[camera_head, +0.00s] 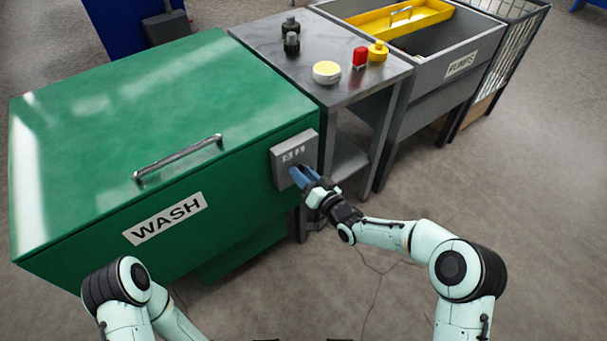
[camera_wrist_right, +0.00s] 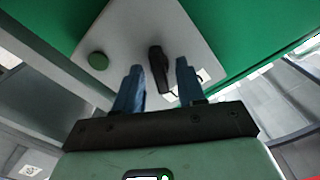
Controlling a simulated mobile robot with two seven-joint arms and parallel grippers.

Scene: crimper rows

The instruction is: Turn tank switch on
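The green wash tank (camera_head: 110,120) fills the left of the head view, with a grey switch box (camera_head: 283,155) on its front near the right corner. In the right wrist view the box's face (camera_wrist_right: 130,30) carries a black switch handle (camera_wrist_right: 159,66) and a round green button (camera_wrist_right: 98,61). My right gripper (camera_head: 298,174) is at the box's face. In the wrist view its two blue fingers (camera_wrist_right: 160,68) are apart, with the black handle showing between them and a gap on each side. Contact with the handle cannot be made out. My left gripper is out of view.
A metal table (camera_head: 265,40) right of the tank holds black knobs (camera_head: 291,42), a pale yellow round button (camera_head: 326,72), a red block (camera_head: 360,58) and a yellow piece (camera_head: 377,51). A grey bin (camera_head: 430,80) stands beyond it. The floor (camera_head: 540,190) at right is clear.

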